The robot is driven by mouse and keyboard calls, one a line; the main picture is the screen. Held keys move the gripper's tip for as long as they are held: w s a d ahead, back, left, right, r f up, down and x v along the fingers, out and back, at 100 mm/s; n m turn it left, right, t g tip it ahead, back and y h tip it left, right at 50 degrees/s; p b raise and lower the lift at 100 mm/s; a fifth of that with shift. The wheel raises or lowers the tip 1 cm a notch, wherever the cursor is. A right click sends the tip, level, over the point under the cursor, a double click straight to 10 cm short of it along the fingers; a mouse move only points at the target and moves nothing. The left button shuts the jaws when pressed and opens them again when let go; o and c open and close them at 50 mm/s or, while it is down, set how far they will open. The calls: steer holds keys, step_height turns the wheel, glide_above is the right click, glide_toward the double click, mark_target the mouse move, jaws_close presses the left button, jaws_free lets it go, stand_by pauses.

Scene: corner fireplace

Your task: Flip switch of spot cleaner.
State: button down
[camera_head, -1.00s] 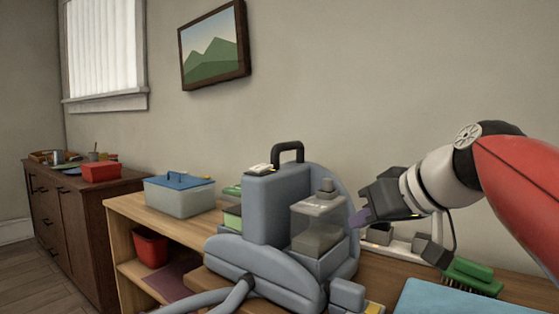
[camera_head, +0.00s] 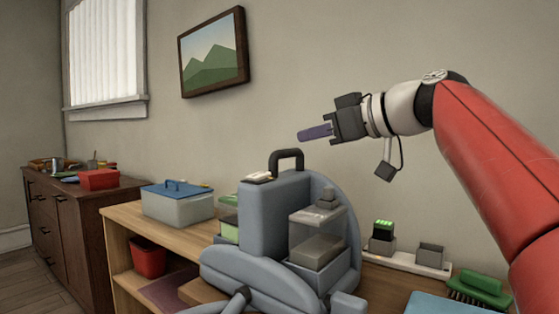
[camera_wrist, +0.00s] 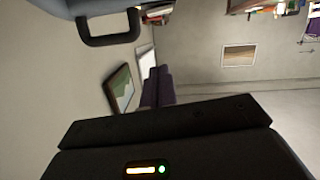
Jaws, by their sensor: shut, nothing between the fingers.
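The grey-blue spot cleaner (camera_head: 270,215) stands upright on a wooden surface, with a dark carry handle (camera_head: 287,155) on top and a clear tank (camera_head: 318,236) on its right. A small pale part (camera_head: 257,177) sits on top, left of the handle; it may be the switch, but its position is unclear. My gripper (camera_head: 303,135) is above and slightly right of the handle, apart from the machine, its purple fingers shut, empty and pointing left. In the wrist view, the closed fingers (camera_wrist: 158,88) show at the middle and the handle (camera_wrist: 110,40) at the upper left.
A blue-lidded bin (camera_head: 177,203) stands on the shelf to the left. A white strip (camera_head: 408,262) with small blocks, one showing green lights, and a green brush (camera_head: 478,288) lie to the right. The wall is behind; the air around my gripper is clear.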

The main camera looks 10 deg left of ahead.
steer(key=p, duration=0.2)
glide_above(273, 182)
steer(key=s, duration=0.1)
step_height(273, 182, down, 2)
steer(key=shift+w+a+f, duration=0.15)
steer(key=shift+a+f, duration=0.1)
steer(key=shift+f, duration=0.15)
steer(key=f, duration=0.1)
steer(key=f+b, duration=0.1)
steer(key=shift+w+d+f, duration=0.1)
steer(key=shift+d+f, duration=0.2)
steer(key=shift+f, duration=0.5)
steer(key=shift+w, duration=0.1)
